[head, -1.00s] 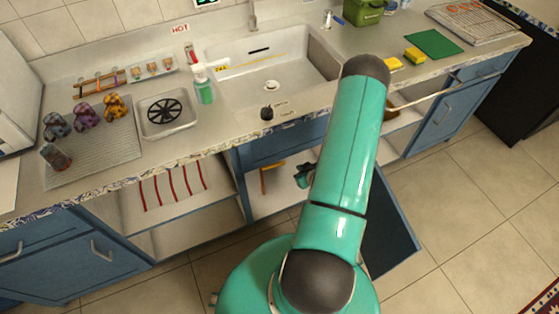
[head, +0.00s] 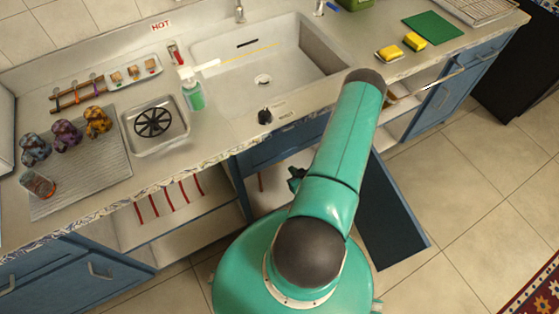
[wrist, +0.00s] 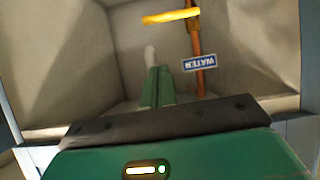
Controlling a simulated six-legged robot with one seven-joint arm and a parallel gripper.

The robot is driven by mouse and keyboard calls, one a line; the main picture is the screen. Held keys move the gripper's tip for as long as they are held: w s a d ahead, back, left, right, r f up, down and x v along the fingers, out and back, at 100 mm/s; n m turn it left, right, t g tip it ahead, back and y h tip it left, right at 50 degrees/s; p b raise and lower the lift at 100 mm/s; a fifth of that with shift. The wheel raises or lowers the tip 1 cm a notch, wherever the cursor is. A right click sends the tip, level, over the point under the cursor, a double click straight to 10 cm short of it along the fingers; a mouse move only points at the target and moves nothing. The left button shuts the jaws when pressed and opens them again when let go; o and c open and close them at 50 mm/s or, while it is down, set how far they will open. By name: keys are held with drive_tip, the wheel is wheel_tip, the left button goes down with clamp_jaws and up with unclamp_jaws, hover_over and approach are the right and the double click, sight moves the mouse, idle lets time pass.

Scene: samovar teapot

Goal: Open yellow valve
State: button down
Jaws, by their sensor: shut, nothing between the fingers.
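The yellow valve (wrist: 171,17) shows at the top of the wrist view as a bar-like handle lying roughly across an orange-brown pipe (wrist: 196,50). A blue tag reading WATER (wrist: 199,64) appears upside down beside the pipe. My gripper (wrist: 157,72) has its green fingers together and empty. In the picture its tips are below and left of the valve, apart from it; the depth between them is unclear. In the head view my gripper (head: 297,178) is at the open under-sink cabinet, partly hidden by my arm. The valve is hidden there.
The cabinet's pale walls (wrist: 252,50) close in around my gripper. The counter with the sink (head: 265,78) is above the cabinet. An open blue door (head: 388,215) stands right of my arm. A shelf with red stripes (head: 170,197) is to the left.

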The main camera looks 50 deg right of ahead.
drive_tip(key=shift+s, duration=0.1)
drive_tip(key=s+f+x, duration=0.1)
drive_tip(key=f+x, duration=0.1)
drive_tip(key=x, duration=1)
drive_tip(key=shift+w+f, duration=0.2)
drive_tip(key=shift+f, duration=0.25)
drive_tip(key=shift+a, duration=0.15)
